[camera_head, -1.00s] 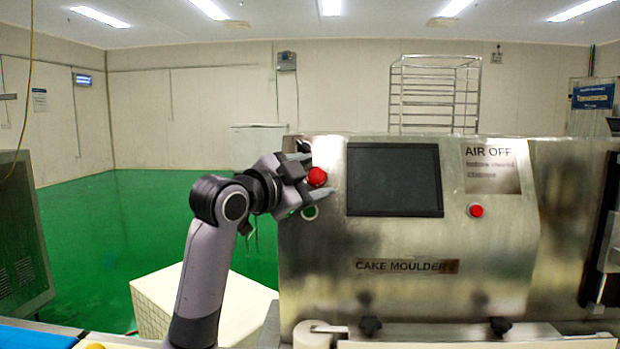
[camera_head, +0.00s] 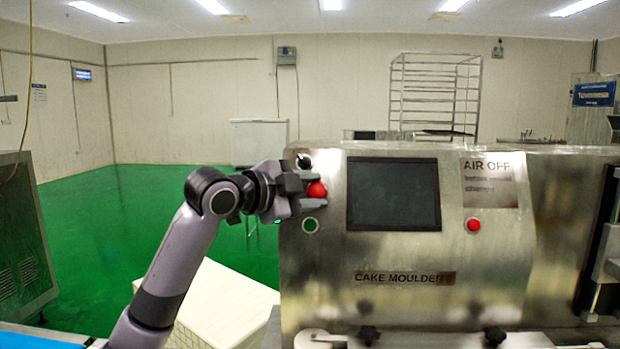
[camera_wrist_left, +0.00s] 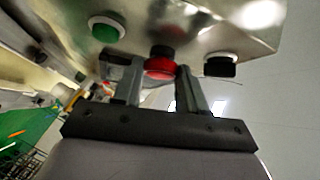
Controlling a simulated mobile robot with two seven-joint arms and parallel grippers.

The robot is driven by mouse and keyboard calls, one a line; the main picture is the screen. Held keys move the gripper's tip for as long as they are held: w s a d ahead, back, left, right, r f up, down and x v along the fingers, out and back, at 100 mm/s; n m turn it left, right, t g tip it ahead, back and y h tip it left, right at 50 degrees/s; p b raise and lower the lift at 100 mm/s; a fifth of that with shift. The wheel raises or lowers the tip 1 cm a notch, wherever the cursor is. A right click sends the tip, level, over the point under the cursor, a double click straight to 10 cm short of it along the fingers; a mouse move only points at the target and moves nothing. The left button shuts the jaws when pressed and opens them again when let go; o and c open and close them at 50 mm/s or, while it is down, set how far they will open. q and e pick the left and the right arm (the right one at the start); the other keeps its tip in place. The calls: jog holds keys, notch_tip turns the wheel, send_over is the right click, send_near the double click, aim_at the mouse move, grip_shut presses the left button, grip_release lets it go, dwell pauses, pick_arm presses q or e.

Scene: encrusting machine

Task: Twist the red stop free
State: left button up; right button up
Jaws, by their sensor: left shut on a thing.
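The red stop (camera_head: 317,190) is a round red button on the upper left of the steel machine's front panel. My left gripper (camera_head: 316,191) reaches it from the left, with one finger above and one below it. In the left wrist view the red stop (camera_wrist_left: 160,67) sits between the two fingers of my left gripper (camera_wrist_left: 160,80), which is shut on it. A green button (camera_head: 310,225) is just below it, and a black knob (camera_head: 304,162) is just above. My right gripper is not in view.
The cake moulder (camera_head: 420,300) fills the right side, with a dark screen (camera_head: 393,194) and a second red button (camera_head: 473,225) on its front. A white crate (camera_head: 225,300) stands at lower left. The green floor (camera_head: 120,220) is open behind my arm.

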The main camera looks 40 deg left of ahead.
pick_arm(q)
jog(key=m+p, duration=0.1)
jog(key=m+g+p, duration=0.1)
jog(key=p, duration=0.1)
jog(key=shift+a+r+h, duration=0.15)
jog(key=shift+r+h, duration=0.25)
jog(key=shift+m+g+p, duration=0.5)
jog(key=shift+p, duration=0.15)
jog(key=shift+f+m+g+p, duration=0.1)
jog(key=shift+m+g+p, duration=0.35)
jog(key=shift+p, duration=0.25)
jog(key=o, duration=1)
jog(key=shift+w+a, duration=0.1)
jog(key=shift+o, duration=0.3)
jog(key=shift+w+f, duration=0.15)
jog(key=shift+s, duration=0.25)
